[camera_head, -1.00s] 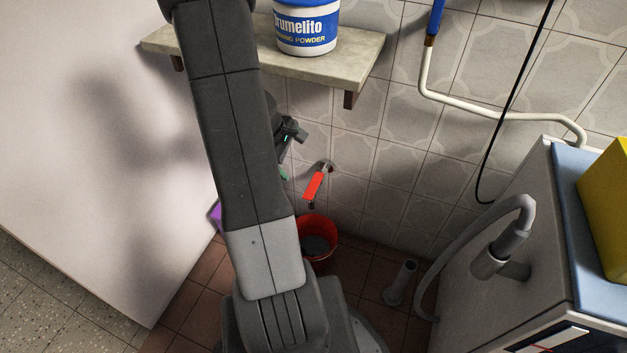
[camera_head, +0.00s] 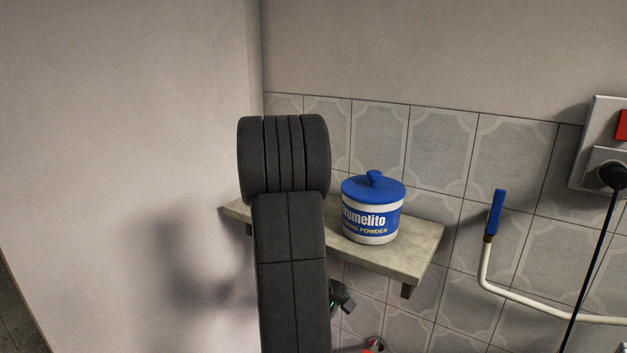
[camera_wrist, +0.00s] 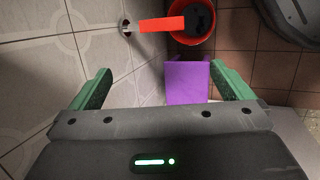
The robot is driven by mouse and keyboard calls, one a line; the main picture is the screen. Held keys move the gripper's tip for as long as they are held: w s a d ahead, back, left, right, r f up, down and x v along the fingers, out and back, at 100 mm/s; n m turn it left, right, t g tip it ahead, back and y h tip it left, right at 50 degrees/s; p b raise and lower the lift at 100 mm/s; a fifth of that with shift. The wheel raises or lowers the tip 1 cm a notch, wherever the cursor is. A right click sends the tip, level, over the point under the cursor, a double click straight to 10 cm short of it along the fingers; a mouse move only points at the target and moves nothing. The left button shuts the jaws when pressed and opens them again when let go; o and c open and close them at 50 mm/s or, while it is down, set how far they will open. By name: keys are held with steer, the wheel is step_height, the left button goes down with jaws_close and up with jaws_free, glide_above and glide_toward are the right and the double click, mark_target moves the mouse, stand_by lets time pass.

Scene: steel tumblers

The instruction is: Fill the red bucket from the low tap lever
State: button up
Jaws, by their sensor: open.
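The red tap lever (camera_wrist: 160,24) shows at the top of the wrist view, sticking out from a fitting on the tiled wall. Only a bit of it shows at the bottom edge of the head view (camera_head: 374,346). The red bucket (camera_wrist: 191,41) stands on the floor beyond the lever's free end in the wrist view. Its inside looks dark grey, and I cannot tell if it holds water. My gripper (camera_wrist: 160,74) is open and empty, its green fingers apart, short of the lever. In the head view my arm hides most of it.
A purple object (camera_wrist: 187,80) lies below the bucket in the wrist view, between my fingers. A shelf (camera_head: 425,245) with a blue-lidded powder tub (camera_head: 372,212) is on the wall above the lever. A blue lever (camera_head: 496,212) on a white pipe is to the right.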

steer(key=b+x, duration=0.4)
steer(key=x, duration=0.2)
stand_by(0.6)
steer(key=shift+f, duration=0.15)
